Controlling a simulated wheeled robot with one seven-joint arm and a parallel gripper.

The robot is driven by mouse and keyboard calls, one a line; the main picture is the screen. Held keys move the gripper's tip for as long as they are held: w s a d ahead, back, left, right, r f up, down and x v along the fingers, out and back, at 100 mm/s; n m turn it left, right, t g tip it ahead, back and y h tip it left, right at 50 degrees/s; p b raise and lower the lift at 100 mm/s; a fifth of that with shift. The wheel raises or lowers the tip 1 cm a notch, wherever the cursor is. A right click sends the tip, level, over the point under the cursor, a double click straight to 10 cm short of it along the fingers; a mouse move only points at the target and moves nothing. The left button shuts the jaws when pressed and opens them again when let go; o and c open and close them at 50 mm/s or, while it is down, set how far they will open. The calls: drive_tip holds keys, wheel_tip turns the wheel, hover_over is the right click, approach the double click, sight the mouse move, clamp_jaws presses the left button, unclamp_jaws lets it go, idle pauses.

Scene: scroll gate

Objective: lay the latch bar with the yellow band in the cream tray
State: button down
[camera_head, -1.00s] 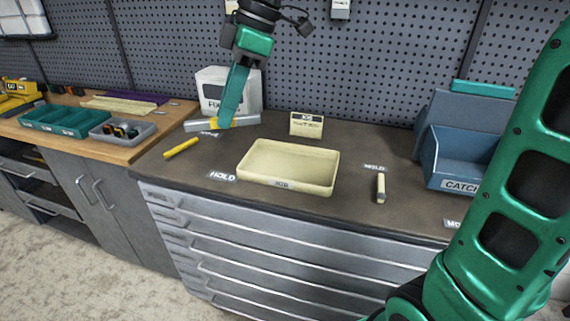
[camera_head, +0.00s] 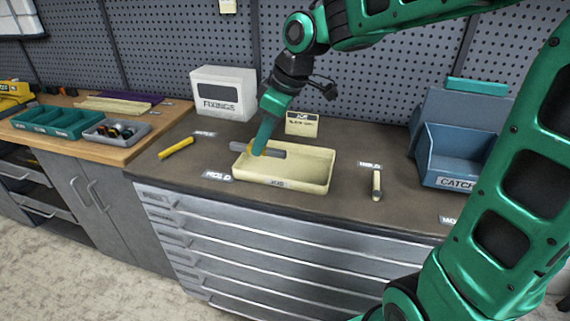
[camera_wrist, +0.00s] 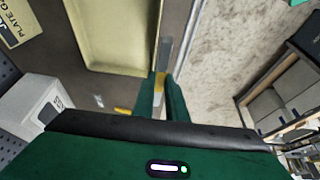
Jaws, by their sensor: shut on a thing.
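The grey latch bar with the yellow band (camera_head: 272,153) is held in my gripper (camera_head: 258,150), whose green fingers are shut around its middle. The bar lies roughly level and overlaps the back left part of the cream tray (camera_head: 300,184) in the head view. In the wrist view the bar (camera_wrist: 164,52) shows just beyond my fingertips (camera_wrist: 160,88), alongside the edge of the tray (camera_wrist: 112,40). It is held above the counter; its exact height is hard to tell. The tray's visible floor looks empty.
A yellow bar (camera_head: 176,148) lies left of the tray and a small cream bar (camera_head: 376,185) right of it. A white fixture box (camera_head: 223,93) and a cream plate block (camera_head: 301,123) stand behind. A blue catch bin (camera_head: 455,158) stands at the right.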

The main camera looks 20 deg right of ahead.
hover_over(284, 166)
drive_tip(key=s+d, duration=0.1)
wheel_tip(284, 166, down, 6)
drive_tip(key=shift+f, duration=0.2)
drive_tip(key=shift+d+f, duration=0.1)
drive_tip(key=shift+f, duration=1.95)
drive_tip(key=c, duration=1.8)
unclamp_jaws()
drive_tip(key=shift+f, duration=0.1)
drive_tip(key=shift+o, duration=0.2)
